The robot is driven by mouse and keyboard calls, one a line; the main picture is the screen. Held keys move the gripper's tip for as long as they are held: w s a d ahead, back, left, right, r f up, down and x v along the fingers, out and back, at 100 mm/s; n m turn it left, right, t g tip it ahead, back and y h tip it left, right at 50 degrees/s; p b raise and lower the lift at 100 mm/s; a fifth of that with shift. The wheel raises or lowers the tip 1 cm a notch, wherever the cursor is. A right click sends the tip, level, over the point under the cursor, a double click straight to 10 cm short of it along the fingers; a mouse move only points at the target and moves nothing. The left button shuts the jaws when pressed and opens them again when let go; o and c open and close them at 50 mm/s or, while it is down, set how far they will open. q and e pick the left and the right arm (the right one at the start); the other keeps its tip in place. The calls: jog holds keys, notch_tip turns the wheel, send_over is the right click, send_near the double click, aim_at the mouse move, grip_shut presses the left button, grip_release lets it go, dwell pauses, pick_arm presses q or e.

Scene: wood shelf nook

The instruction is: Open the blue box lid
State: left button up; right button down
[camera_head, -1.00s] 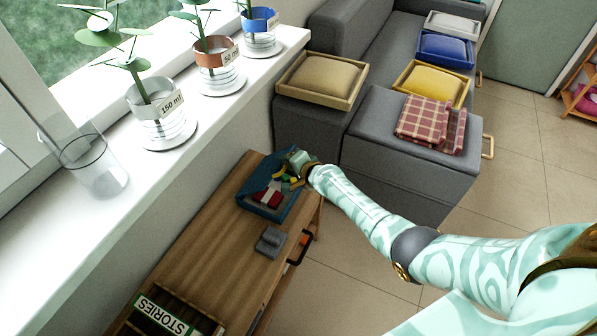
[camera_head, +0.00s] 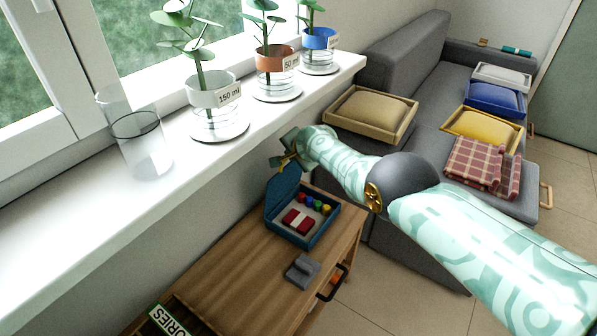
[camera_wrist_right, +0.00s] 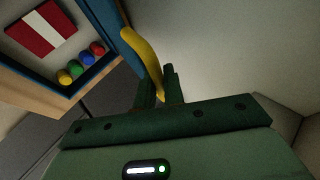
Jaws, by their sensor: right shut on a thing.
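The blue box (camera_head: 325,229) stands on the wooden cabinet in the head view. Its lid (camera_head: 281,187) is raised along the back left, so the inside shows: a red-and-white block (camera_head: 298,221) and several small coloured pieces (camera_head: 314,203). My right gripper (camera_head: 287,160) is just above the lid's upper edge. In the right wrist view, its dark fingers (camera_wrist_right: 160,90) are shut on a curved yellow strap (camera_wrist_right: 147,57) by the blue lid's edge. My left gripper is not in view.
A grey block (camera_head: 302,270) lies on the cabinet top (camera_head: 235,275) in front of the box. The white windowsill (camera_head: 110,225) with a clear glass (camera_head: 143,150) and potted plants runs along the left. A grey sofa (camera_head: 425,75) with trays stands behind.

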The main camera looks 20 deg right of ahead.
jog(key=shift+w+a+f+g+b, duration=0.1)
jog(key=shift+w+f+g+b, duration=0.15)
jog(key=shift+w+b, duration=0.2)
jog(key=shift+w+r+h, duration=0.1)
jog(key=shift+r+h, duration=0.25)
jog(key=shift+h, duration=0.05)
jog(key=shift+r, duration=0.1)
jog(key=c, duration=1.5)
grip_release()
